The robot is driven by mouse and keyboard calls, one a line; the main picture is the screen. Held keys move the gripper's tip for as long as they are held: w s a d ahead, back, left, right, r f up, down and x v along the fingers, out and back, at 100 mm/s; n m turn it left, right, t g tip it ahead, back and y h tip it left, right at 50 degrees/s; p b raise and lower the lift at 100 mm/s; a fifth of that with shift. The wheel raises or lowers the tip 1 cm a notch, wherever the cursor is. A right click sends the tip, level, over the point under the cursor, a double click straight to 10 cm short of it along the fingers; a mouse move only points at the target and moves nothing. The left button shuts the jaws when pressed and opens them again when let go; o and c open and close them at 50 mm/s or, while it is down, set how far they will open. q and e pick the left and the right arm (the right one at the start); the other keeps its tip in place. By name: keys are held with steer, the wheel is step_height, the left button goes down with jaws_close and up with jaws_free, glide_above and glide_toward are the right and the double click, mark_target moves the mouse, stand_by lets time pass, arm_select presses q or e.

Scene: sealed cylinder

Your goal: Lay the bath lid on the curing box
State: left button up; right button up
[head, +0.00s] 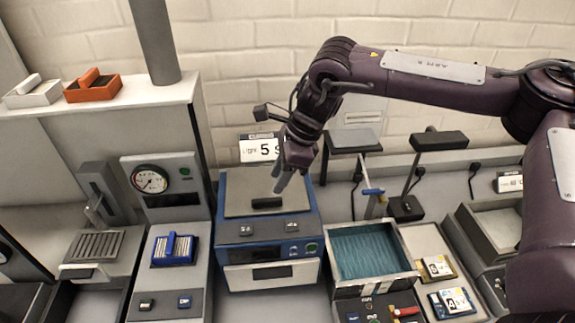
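The bath lid (240,190) is a flat grey plate with a black bar handle (267,203). It lies on top of the blue curing box (234,230), below the sign reading 5 S. My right gripper (279,188) points down over the lid, with its pale fingertips just behind or above the handle. The fingers overlap from this angle, so I cannot tell their opening or whether they touch the handle. The bath (373,252), an open metal-rimmed box with teal inside, stands uncovered to the right. My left gripper is out of view.
A gauge unit (150,179) and a blue rack (174,249) stand left of the curing box. A small raised platform (355,140) and a black lamp-like stand (438,140) are behind the bath. Labelled cards (437,268) lie to its right.

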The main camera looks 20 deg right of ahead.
steer(key=shift+b+v, duration=0.6)
steer(key=shift+v, duration=2.15)
steer(key=shift+f, duration=0.1)
